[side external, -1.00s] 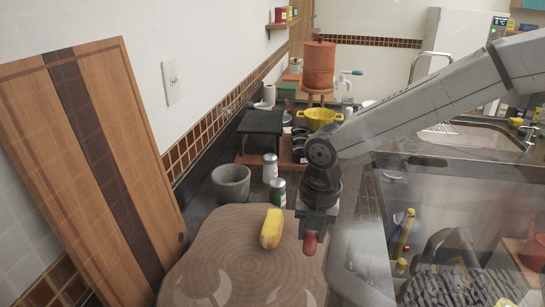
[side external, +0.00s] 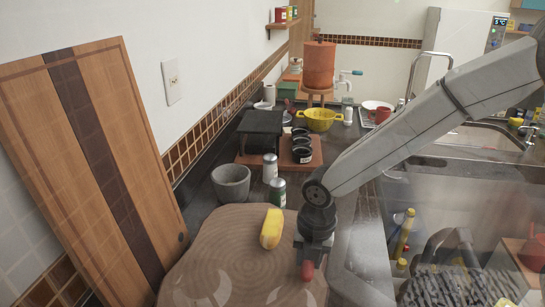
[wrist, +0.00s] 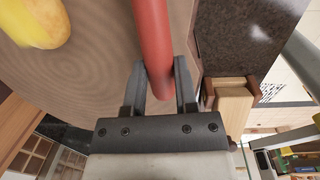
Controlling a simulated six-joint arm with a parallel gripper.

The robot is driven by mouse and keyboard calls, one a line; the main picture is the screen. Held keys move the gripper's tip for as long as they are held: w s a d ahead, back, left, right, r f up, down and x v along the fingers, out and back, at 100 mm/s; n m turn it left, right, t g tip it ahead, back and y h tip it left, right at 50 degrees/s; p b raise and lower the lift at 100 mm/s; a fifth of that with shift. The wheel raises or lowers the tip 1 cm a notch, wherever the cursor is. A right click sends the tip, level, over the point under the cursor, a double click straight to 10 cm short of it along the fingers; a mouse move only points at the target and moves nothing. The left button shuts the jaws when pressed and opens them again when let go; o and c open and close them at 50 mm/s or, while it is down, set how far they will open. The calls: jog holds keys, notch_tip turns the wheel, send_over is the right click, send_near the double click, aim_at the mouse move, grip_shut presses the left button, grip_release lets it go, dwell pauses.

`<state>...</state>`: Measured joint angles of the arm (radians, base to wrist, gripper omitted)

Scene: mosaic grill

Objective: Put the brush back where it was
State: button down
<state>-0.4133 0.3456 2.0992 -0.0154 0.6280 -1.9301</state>
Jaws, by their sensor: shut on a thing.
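The brush shows as a red handle (side external: 307,270) in the side view, below my gripper (side external: 312,256) near the right edge of the round wooden board. In the wrist view, the red handle (wrist: 154,40) lies between the two fingers of my gripper (wrist: 160,88), which is shut on it. The brush's bristle end cannot be made out in either view.
A yellow corn-like item (side external: 271,229) lies on the wooden board (side external: 225,255), left of my gripper. A dark grill (side external: 262,130) and a yellow colander (side external: 318,118) are farther back.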

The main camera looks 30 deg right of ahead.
jog(key=shift+f, duration=0.4)
jog(key=shift+f, duration=0.1)
jog(key=shift+c, duration=2)
grip_release()
notch_tip(320, 180, up, 12)
jog(key=shift+s+d, duration=0.15)
jog(key=shift+s, duration=0.3)
